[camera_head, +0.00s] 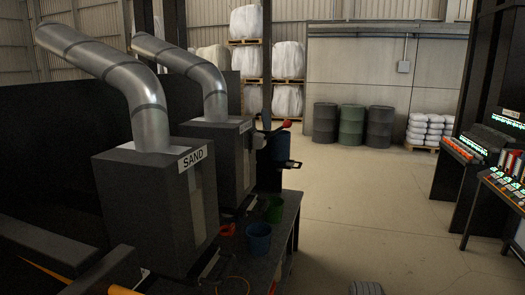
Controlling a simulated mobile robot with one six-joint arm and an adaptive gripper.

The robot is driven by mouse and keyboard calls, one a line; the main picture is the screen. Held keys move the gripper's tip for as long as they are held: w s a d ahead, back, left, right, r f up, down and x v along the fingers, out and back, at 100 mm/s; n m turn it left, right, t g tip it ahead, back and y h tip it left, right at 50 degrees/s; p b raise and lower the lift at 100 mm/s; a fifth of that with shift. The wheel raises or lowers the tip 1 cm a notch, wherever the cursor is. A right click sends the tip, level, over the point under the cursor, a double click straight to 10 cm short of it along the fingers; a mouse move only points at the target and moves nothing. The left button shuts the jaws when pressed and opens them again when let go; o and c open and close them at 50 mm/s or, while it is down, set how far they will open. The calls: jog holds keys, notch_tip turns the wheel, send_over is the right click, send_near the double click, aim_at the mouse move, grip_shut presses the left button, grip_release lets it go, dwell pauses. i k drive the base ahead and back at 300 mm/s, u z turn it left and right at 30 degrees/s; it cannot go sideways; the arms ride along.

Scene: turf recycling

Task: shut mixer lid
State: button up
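I cannot make out a mixer lid for certain. A dark upright device (277,148) stands beyond the bench in the middle of the view, with a red knob (286,123) at its top and a bracket-like piece (290,164) on its right side. It may be the mixer, but it is small and dim, and I cannot tell whether any lid on it is open or shut. My gripper is not in view.
A dark box labelled SAND (150,205) and a similar box (222,165) carry metal pipes at left. A dark bench (287,222) holds a blue bucket (258,240), a green bucket (274,209) and a red item (227,230). Control panels (490,150) stand right; open floor lies between.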

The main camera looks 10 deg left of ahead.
aim_at(265, 117)
jog(key=z, duration=0.85)
jog(key=i, duration=4)
